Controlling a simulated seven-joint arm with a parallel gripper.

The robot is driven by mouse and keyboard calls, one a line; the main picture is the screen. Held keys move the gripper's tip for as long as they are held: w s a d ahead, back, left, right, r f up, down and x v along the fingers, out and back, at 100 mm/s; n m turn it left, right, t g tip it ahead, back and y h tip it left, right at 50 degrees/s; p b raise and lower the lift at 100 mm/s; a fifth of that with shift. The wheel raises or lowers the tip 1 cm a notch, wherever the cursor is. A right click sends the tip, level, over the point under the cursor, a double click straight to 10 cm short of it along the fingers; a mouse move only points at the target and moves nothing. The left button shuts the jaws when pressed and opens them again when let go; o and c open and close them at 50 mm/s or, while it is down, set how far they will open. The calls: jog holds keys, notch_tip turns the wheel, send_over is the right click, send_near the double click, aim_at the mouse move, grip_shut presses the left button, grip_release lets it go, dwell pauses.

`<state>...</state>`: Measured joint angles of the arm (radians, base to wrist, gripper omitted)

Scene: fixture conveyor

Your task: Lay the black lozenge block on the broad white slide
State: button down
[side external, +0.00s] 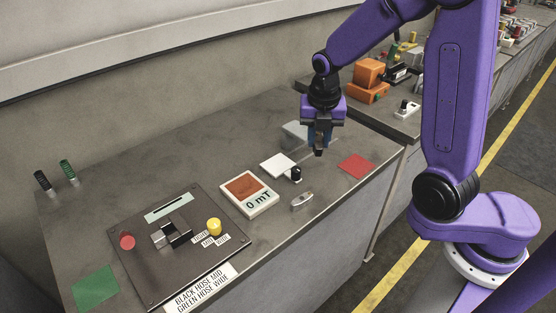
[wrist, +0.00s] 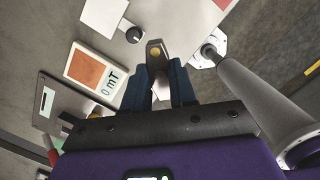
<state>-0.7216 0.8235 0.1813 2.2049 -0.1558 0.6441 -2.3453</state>
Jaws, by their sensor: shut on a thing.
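My gripper (side external: 319,147) is raised above the right part of the bench and points down. It is shut on a small dark block, which I take for the black lozenge block (side external: 319,153). In the wrist view, the block shows between the fingertips as a dark grey piece with a yellow spot (wrist: 156,50). The broad white slide (side external: 275,164) lies flat on the bench, below and left of my gripper. It also shows at the upper left of the wrist view (wrist: 103,14). A black round knob (side external: 296,174) stands at its near right end. The block is apart from the slide.
A meter reading 0 mT (side external: 249,193) sits left of the slide. A silver piece (side external: 302,201) lies in front. A red square (side external: 356,163) is to the right, and a grey plate (side external: 295,131) is behind. A control panel (side external: 140,262) fills the left.

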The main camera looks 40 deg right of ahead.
jog(key=w+f, duration=0.4)
jog(key=w, duration=0.4)
send_over(278, 163)
jog(key=s, duration=0.1)
notch_tip(278, 163, down, 5)
jog(key=shift+a+r, duration=0.1)
jog(key=shift+a, duration=0.05)
jog(key=shift+w+f, duration=0.3)
jog(key=shift+f, duration=1.6)
jog(key=shift+f, duration=0.2)
jog(key=c, duration=0.9)
grip_release()
jog(key=shift+r, duration=0.1)
